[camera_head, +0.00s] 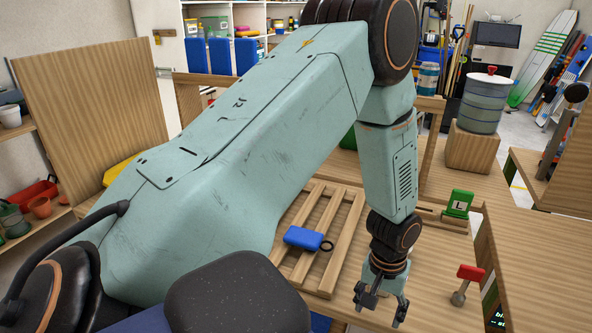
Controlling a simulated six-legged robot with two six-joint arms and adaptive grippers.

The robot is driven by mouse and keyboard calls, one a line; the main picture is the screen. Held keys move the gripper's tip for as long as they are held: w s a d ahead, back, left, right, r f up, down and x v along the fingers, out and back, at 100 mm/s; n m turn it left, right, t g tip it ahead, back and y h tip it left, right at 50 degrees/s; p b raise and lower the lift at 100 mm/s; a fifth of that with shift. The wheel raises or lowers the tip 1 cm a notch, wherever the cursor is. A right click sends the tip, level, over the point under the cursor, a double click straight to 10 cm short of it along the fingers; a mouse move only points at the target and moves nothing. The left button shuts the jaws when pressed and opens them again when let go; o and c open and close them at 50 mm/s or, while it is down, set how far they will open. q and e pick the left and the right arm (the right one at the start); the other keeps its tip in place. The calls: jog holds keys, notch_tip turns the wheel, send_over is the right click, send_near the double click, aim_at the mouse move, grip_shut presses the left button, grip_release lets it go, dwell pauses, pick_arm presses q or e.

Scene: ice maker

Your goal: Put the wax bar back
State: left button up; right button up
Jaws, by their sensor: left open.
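A blue block (303,238), which may be the wax bar, lies on a slatted wooden rack (345,235) on the workbench. A dark ring shows at its right end. My left arm crosses the view from the left and bends down at the right. My left gripper (381,306) points down over the bench near its front edge, to the right of the rack and apart from the block. Its fingers are spread and nothing shows between them. My right gripper is not in view. My left arm hides the left part of the bench and some of the rack.
A green block marked L (459,204) stands on the bench at the right. A red-topped lever (469,273) stands right of my left gripper. A grey barrel (484,104) sits on a wooden block behind. Bare bench top (440,245) lies between the gripper and the green block.

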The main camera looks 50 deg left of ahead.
pick_arm(q)
jog(key=s+d+f+m, duration=0.1)
jog(key=s+f, duration=0.3)
jog(key=s, duration=0.8)
jog(key=s+d+f+m, duration=0.2)
jog(key=s+f, duration=0.3)
jog(key=s, duration=0.7)
jog(key=shift+s+d+m+y, duration=0.25)
jog(key=shift+d+m+y, duration=0.05)
jog(key=shift+m, duration=0.2)
